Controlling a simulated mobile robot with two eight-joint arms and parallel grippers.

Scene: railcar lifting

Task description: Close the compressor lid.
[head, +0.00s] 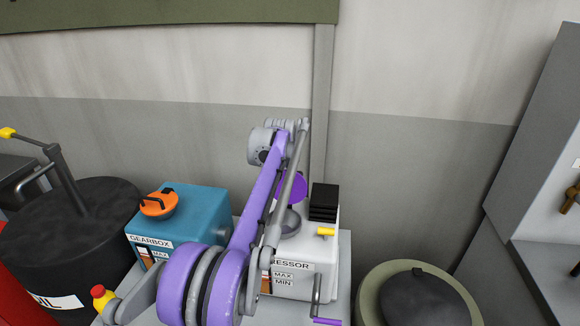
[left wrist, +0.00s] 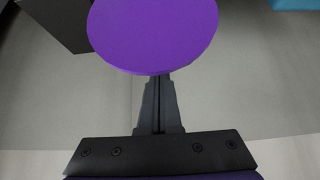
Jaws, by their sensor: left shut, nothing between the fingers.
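The compressor (head: 305,283) is a white box right of centre in the head view, with its label partly covered by my left arm. Its purple round lid (head: 292,187) appears raised above a grey filler neck (head: 288,222); my arm hides part of both. In the left wrist view the purple lid (left wrist: 155,30) is a broad disc at the top. My left gripper (left wrist: 160,80) is shut and empty, its tips at the disc's lower edge; I cannot tell whether they touch. The gripper is hidden in the head view. My right gripper is not in view.
A teal gearbox box (head: 195,215) with an orange cap (head: 158,203) stands left of the compressor. A black ribbed block (head: 323,202) and a yellow part (head: 326,231) are on the compressor. A dark drum (head: 70,235) is at left, a round green-rimmed container (head: 415,295) at lower right.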

